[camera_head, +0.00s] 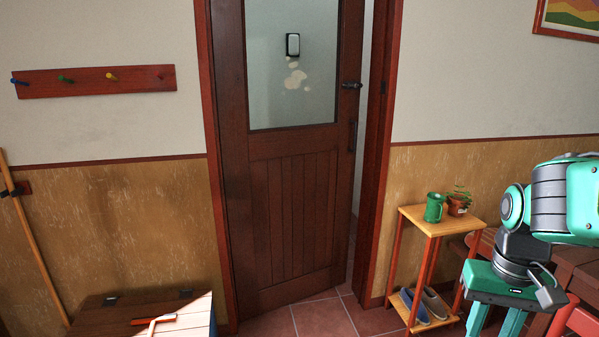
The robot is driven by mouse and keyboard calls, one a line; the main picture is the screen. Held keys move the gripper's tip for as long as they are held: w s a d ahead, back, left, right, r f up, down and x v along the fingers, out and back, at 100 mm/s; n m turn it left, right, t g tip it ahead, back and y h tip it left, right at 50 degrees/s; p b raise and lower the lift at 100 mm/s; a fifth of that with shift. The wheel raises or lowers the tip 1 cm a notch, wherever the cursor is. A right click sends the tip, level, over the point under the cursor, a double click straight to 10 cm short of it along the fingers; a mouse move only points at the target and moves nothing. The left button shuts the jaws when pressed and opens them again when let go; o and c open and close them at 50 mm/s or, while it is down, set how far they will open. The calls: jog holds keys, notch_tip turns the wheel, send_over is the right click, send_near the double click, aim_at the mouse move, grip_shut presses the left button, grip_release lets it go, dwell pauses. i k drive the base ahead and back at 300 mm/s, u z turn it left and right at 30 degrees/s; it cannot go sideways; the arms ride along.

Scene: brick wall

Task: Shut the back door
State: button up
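The back door (295,215) is dark brown wood with a glass pane (275,90) in its upper half. It stands ajar. Its right edge is swung away from me, and a narrow gap (360,150) shows between it and the red-brown frame (379,150). A dark handle (351,86) sits near the door's right edge. My gripper (495,323) is at the lower right, pointing down, well apart from the door. Its two green fingers are spread with nothing visible between them. The fingertips are cut off by the picture's lower edge.
A small wooden stand (437,222) right of the doorway holds a green mug (434,208) and a potted plant (459,203), with shoes (424,305) below. A wooden chest (145,315) stands lower left. Red furniture (572,320) is near my gripper. Tiled floor (320,318) before the door is clear.

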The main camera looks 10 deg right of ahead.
aim_at(288, 191)
jog(key=z, duration=0.25)
jog(key=i, duration=1.85)
jog(key=u, duration=0.2)
